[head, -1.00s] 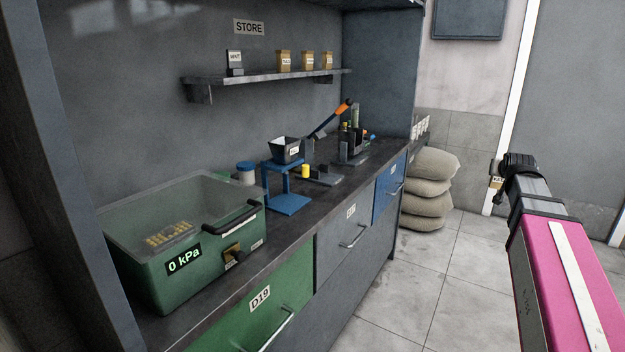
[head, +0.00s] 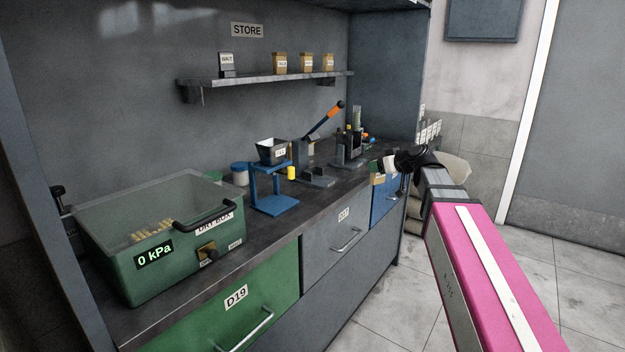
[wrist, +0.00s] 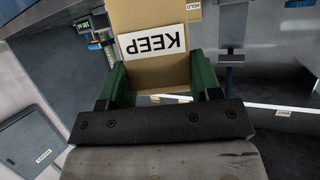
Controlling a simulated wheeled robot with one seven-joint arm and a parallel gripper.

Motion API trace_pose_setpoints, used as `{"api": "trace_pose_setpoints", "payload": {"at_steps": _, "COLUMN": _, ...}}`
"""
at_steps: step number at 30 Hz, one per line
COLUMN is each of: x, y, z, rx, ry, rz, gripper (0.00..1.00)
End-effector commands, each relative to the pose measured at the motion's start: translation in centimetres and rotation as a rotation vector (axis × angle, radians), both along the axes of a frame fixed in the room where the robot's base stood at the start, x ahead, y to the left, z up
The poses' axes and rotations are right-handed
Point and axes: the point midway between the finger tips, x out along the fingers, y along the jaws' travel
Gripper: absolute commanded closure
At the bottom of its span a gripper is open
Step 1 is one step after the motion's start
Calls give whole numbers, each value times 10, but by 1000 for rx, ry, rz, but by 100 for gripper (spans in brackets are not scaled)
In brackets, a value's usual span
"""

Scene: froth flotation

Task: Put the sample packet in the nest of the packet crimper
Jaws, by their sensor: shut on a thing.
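The sample packet is a tan packet with a white KEEP label (wrist: 150,75), filling the upper middle of the wrist view. My gripper (wrist: 160,78) has its green fingers shut on the packet's two sides. In the head view my gripper (head: 379,168) is in front of the bench's right end, with a small tan part of the packet (head: 378,181) showing below it. The packet crimper (head: 317,176) appears to be the grey device with the raised orange and black lever, on the bench left of my gripper. Its nest is too small to make out. The packet is apart from it.
A blue stand with a dark hopper (head: 272,185) and a yellow cylinder (head: 291,173) are left of the crimper. A dark rack (head: 350,148) stands to its right. A green dry box (head: 150,240) fills the bench's left end. A shelf (head: 265,78) holds several packets above.

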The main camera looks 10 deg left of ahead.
Motion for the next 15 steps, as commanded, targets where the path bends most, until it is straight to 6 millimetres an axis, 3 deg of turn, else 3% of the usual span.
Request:
{"api": "trace_pose_setpoints", "payload": {"at_steps": 3, "x": -19, "y": 37, "z": 11, "rx": 0, "ry": -2, "rz": 173, "gripper": 70}}
{"api": "trace_pose_setpoints", "payload": {"at_steps": 9, "x": -40, "y": 68, "z": 23, "rx": 0, "ry": -1, "rz": 336, "gripper": 70}}
{"api": "trace_pose_setpoints", "payload": {"at_steps": 15, "x": -32, "y": 97, "z": 25, "rx": -1, "ry": 0, "rz": 363, "gripper": 70}}
